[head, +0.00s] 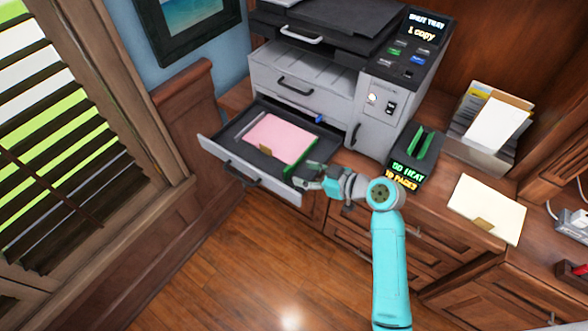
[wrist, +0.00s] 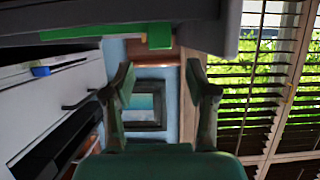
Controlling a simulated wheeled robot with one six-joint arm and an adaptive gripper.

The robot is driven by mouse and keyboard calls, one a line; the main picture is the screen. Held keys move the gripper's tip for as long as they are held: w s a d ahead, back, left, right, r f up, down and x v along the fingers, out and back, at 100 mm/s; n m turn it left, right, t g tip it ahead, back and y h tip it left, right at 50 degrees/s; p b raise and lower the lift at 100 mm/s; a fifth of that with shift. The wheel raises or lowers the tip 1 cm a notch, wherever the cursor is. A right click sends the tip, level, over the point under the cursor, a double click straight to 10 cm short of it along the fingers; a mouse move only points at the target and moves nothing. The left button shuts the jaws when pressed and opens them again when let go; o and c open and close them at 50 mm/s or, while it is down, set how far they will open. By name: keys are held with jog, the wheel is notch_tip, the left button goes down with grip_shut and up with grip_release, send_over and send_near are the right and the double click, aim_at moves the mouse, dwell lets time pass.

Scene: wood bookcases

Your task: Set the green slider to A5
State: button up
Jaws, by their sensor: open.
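The printer's paper tray (head: 225,160) is pulled open and holds a stack of pink paper (head: 280,137). The green slider (head: 300,158) runs along the tray's right side. In the wrist view its green block (wrist: 159,36) sits under the dark tray edge, just beyond and between my fingertips. My gripper (head: 308,178) is at the tray's front right corner, beside the slider's near end. In the wrist view my gripper (wrist: 160,72) has its two fingers apart with nothing between them. The tray's size marks are too small to read.
The grey printer (head: 300,75) has a panel reading "1 copy" (head: 422,32). A blue tab (head: 320,119) shows at the tray's back right. The floor in front is clear.

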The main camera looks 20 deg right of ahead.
jog(key=v, duration=0.4)
jog(key=shift+s+d+r, duration=0.1)
jog(key=shift+s+d, duration=0.15)
jog(key=s+a+f+m+h, duration=0.1)
jog(key=s+f+m+h, duration=0.15)
jog(key=s, duration=0.35)
jog(key=s+a+f+m+t+h, duration=0.1)
jog(key=s+f+m+h, duration=0.1)
jog(key=s+f, duration=0.35)
jog(key=s+a+f+m+h, duration=0.1)
jog(key=s+f+m+h, duration=0.15)
jog(key=s, duration=0.55)
jog(key=s+r+t, duration=0.1)
jog(key=s+r, duration=0.5)
jog(key=s, duration=0.3)
jog(key=s+r+t, duration=0.2)
jog(key=s+r, duration=0.4)
jog(key=s, duration=0.3)
jog(key=shift+s+a+r+h, duration=0.25)
jog(key=shift+a+h, duration=0.15)
